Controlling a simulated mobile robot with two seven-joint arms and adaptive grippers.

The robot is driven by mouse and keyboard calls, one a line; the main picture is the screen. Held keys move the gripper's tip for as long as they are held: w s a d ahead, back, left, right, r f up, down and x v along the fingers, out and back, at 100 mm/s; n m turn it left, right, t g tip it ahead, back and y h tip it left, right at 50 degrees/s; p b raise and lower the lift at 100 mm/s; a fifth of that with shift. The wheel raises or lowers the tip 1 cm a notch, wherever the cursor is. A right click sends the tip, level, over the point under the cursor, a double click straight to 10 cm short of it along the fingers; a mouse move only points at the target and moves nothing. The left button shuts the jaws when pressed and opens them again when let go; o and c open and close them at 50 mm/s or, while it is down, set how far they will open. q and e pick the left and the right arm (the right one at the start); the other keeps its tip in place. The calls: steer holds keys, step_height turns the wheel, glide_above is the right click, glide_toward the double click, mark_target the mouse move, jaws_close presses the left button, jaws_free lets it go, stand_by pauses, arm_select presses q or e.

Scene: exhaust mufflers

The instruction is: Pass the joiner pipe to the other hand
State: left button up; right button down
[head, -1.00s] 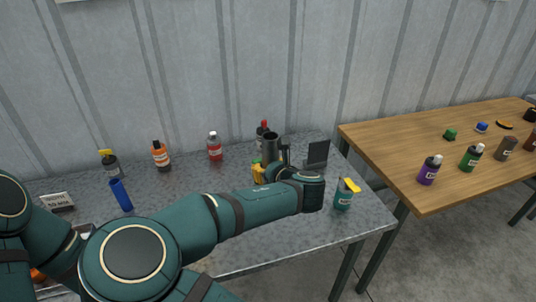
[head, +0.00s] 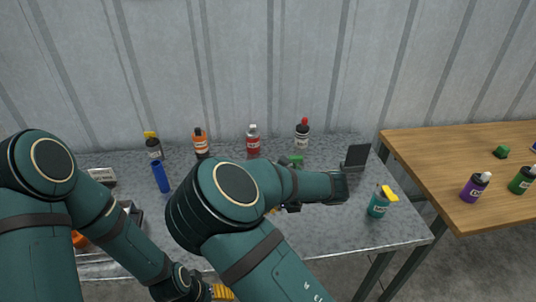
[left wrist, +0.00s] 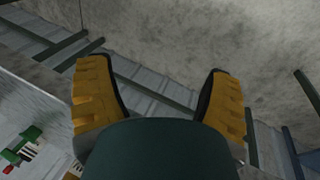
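My left gripper (head: 220,291) is at the bottom edge of the head view, in front of the grey table, with only part of its yellow fingers showing. In the left wrist view its two yellow fingers (left wrist: 160,98) are wide apart with no pipe between them. My right arm reaches across the grey table. Its gripper (head: 275,210) is almost wholly hidden behind the forearm, with only a yellow sliver showing. The joiner pipe cannot be made out now. A dark grey upright tube stood at the right gripper in the earlier head view.
On the grey table (head: 335,226) stand an orange bottle (head: 200,143), a red bottle (head: 253,141), a red-capped bottle (head: 302,134), a blue cylinder (head: 160,177) and a teal bottle (head: 379,202). A dark panel (head: 357,156) stands at the right. A wooden table (head: 450,150) stands beyond.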

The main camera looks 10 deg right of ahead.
arm_select(q)
steer(key=w+a+r+n+g, duration=0.1)
steer(key=w+a+r+n, duration=0.15)
steer(key=w+r, duration=0.45)
steer(key=w+d+r+m+y, duration=0.1)
steer(key=w+d+r+m, duration=0.35)
steer(key=r+m, duration=0.35)
steer(key=w+d+r+m, duration=0.4)
steer(key=w+r+m, duration=0.1)
steer(key=r, duration=0.5)
steer(key=w+d+r+m+y, duration=0.1)
steer(key=w+d+r+m, duration=0.4)
steer(key=r+m, duration=0.3)
steer(key=s+d+r, duration=0.2)
steer(key=r, duration=0.1)
steer(key=s+d+r+m+y, duration=0.1)
steer(key=r, duration=0.1)
steer(key=s+d+r+m, duration=0.1)
steer(key=s+d+r, duration=0.1)
steer(key=r, duration=0.1)
steer(key=shift+s+d+r+g, duration=0.3)
steer(key=shift+s+r, duration=0.05)
step_height(320, 180, down, 12)
steer(key=shift+r, duration=0.1)
steer(key=shift+c, duration=0.4)
jaws_close()
arm_select(e)
steer(key=c, duration=0.5)
jaws_free()
steer(key=shift+c, duration=0.2)
